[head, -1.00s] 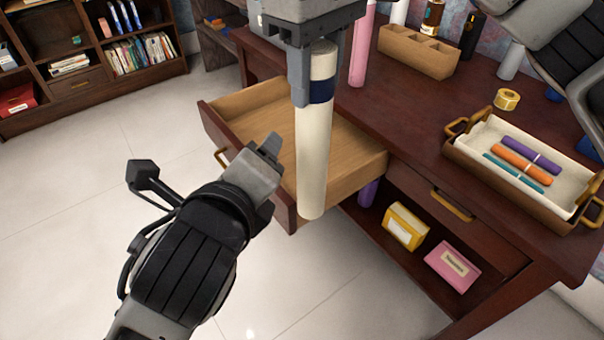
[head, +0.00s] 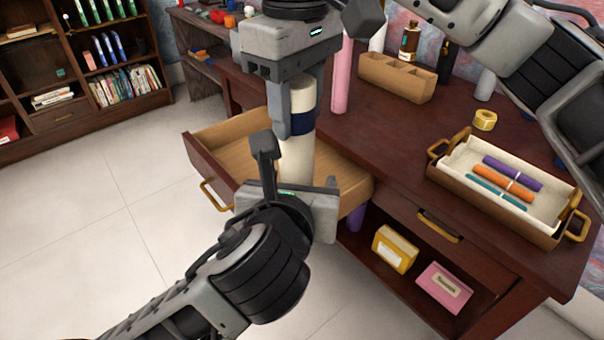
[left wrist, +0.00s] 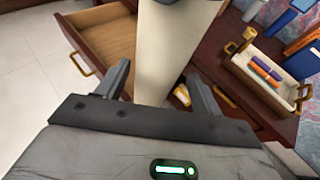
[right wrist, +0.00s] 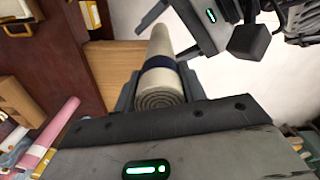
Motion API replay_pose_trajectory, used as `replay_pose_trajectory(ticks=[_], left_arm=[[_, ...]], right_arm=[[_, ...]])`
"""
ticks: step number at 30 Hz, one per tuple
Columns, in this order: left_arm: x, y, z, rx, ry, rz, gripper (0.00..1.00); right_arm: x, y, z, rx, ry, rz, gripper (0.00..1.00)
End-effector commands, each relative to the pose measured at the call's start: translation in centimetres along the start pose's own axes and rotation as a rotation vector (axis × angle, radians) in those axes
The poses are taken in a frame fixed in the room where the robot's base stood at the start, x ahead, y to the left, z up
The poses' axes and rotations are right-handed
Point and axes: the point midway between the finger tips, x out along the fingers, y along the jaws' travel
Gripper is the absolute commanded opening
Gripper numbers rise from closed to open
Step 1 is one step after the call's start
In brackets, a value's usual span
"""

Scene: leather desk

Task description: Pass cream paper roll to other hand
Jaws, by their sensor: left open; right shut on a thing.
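The cream paper roll (head: 297,157) has a dark blue band and hangs upright in the head view. My right gripper (head: 293,115) is shut on its upper part, around the band. The right wrist view shows the roll's spiral end (right wrist: 160,98) between the fingers. My left gripper (head: 290,185) is open at the roll's lower part. In the left wrist view the roll (left wrist: 165,55) stands between the two open fingers (left wrist: 160,90), with gaps at the sides. The roll's lower end is hidden behind my left gripper in the head view.
An open wooden drawer (head: 205,172) sticks out of the desk (head: 370,150) behind the roll. A tray (head: 490,218) with purple, orange and teal rolls stands at the right. A pink roll (head: 341,80) and a wooden organizer (head: 397,78) stand at the back.

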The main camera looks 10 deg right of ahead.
Motion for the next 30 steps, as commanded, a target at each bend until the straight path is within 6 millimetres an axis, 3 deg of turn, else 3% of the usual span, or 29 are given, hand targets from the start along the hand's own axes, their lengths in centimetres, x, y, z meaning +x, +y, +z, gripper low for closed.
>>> replay_pose_trajectory(ticks=[7,18,20,24,26,27,29,30], left_arm=[[2.9,0.0,0.1,-0.001,-0.001,0.001,0.67],[3.4,0.0,0.1,-0.001,-0.002,0.000,0.67],[3.4,0.0,0.1,-0.001,-0.001,0.000,0.53],[3.4,0.0,0.1,-0.001,-0.002,-0.001,0.15],[3.4,-0.1,0.1,-0.001,-0.002,-0.003,0.15],[3.3,-0.1,0.1,-0.001,-0.004,-0.004,0.15],[3.3,-0.1,0.1,-0.001,-0.003,-0.004,0.15],[3.4,-0.1,0.1,-0.001,-0.003,-0.003,0.15]], right_arm=[[0.0,0.0,0.0,0.000,0.001,0.000,0.01],[0.0,0.0,0.0,0.000,0.001,0.000,0.01],[0.0,0.0,0.0,0.000,0.001,0.000,0.01],[0.0,0.0,0.0,0.000,0.002,0.000,0.01],[-0.1,0.0,-0.1,0.000,0.003,-0.001,0.01],[-0.1,-0.1,-0.1,-0.001,0.004,-0.002,0.49],[-0.1,-0.1,-0.1,-0.001,0.004,-0.002,0.66],[0.0,-0.1,-0.1,-0.002,0.003,-0.002,0.66]])
